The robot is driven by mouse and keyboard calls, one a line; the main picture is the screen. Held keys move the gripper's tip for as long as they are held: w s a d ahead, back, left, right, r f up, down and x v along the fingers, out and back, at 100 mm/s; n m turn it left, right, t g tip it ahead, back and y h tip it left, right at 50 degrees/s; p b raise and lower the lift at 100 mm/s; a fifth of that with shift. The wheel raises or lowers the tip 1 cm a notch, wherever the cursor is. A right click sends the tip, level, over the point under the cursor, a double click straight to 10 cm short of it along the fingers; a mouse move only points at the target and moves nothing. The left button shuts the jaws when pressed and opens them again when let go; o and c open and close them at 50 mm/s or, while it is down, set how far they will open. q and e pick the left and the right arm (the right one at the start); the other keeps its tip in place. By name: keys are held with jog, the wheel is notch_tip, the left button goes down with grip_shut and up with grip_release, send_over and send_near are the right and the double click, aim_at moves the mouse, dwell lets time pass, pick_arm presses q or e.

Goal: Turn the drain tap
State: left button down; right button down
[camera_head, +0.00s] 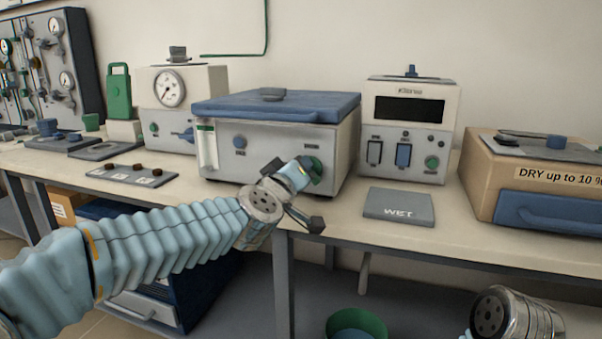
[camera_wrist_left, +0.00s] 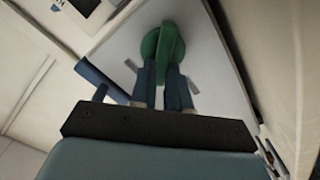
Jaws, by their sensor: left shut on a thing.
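The drain tap (camera_head: 317,170) is a green round knob with a raised grip, low on the right of the front of a grey bath (camera_head: 265,150) with a blue lid. My left gripper (camera_head: 304,167) reaches it from the front and hides part of it. In the left wrist view the green tap (camera_wrist_left: 162,45) stands between the two blue-grey fingertips (camera_wrist_left: 163,80), which are shut on its raised grip. Of my right arm only a metal wrist part shows at the bottom right of the head view; its fingers are out of sight.
A grey pad marked WET (camera_head: 398,206) lies right of the bath, before a white box with a dark display (camera_head: 410,125). A brown box (camera_head: 530,175) stands at the right. A green bucket (camera_head: 372,321) is under the table. The table edge runs below my left wrist.

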pick_arm(q)
jog(key=n+b, duration=0.1)
jog(key=n, duration=0.1)
jog(key=f+n+b, duration=0.1)
jog(key=n, duration=0.2)
jog(key=shift+a+n, duration=0.2)
jog(key=shift+n, duration=0.1)
jog(key=shift+w+f+n+b, duration=0.15)
jog(key=shift+n+b, duration=0.75)
jog(key=shift+n, duration=1.1)
jog(key=c, duration=1.1)
grip_release()
jog(key=shift+s+a, duration=0.1)
jog(key=shift+s, duration=0.1)
jog(key=v, duration=1.3)
jog(key=shift+s, duration=0.25)
jog(key=shift+a, duration=0.1)
